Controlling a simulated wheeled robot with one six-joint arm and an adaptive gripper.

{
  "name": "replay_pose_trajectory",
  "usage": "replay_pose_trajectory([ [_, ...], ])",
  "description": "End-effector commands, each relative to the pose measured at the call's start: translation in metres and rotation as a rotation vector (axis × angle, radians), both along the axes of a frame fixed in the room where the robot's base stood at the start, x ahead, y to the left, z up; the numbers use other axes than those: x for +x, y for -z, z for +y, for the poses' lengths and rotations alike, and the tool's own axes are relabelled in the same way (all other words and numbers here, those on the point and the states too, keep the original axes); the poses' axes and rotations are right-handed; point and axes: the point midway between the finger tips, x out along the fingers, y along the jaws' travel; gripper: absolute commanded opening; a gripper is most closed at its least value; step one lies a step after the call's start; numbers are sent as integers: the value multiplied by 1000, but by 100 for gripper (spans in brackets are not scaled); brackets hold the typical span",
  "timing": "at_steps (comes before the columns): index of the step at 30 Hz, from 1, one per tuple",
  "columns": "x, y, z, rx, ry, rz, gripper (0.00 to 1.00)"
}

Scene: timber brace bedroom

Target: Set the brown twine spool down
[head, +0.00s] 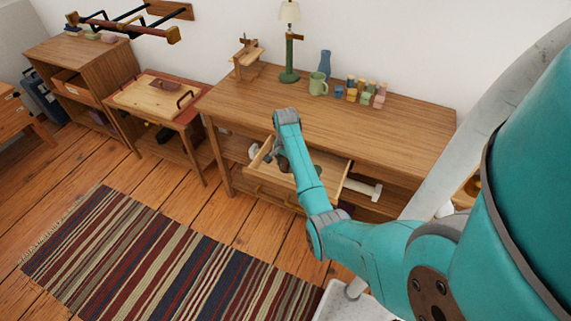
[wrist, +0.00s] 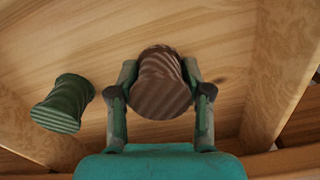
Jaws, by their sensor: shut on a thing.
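The brown twine spool (wrist: 163,85) is between the two fingers of my gripper (wrist: 160,75) in the wrist view, with a finger against each side. It is over the wooden bottom of the open drawer (wrist: 225,30); I cannot tell whether it touches the bottom. A dark green spool (wrist: 64,103) is in the drawer to the left, apart from my gripper. In the head view my gripper (head: 282,162) reaches down into the drawer (head: 318,187) pulled out from the desk, and my arm hides part of it.
The desk top (head: 370,125) carries a green lamp (head: 289,60), a green mug (head: 318,84), a blue vase (head: 325,64) and several small jars (head: 366,92). Drawer walls (wrist: 280,70) stand close on both sides. A striped rug (head: 150,260) covers the floor in front.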

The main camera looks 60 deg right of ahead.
Motion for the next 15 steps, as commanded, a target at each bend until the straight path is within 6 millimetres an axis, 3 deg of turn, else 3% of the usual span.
replay_pose_trajectory([
  [5,0,3,0,0,0,0,15],
  [6,0,3,0,0,0,-1,54],
  [9,0,3,0,0,0,-1,74],
  [15,0,3,0,0,0,0,74],
])
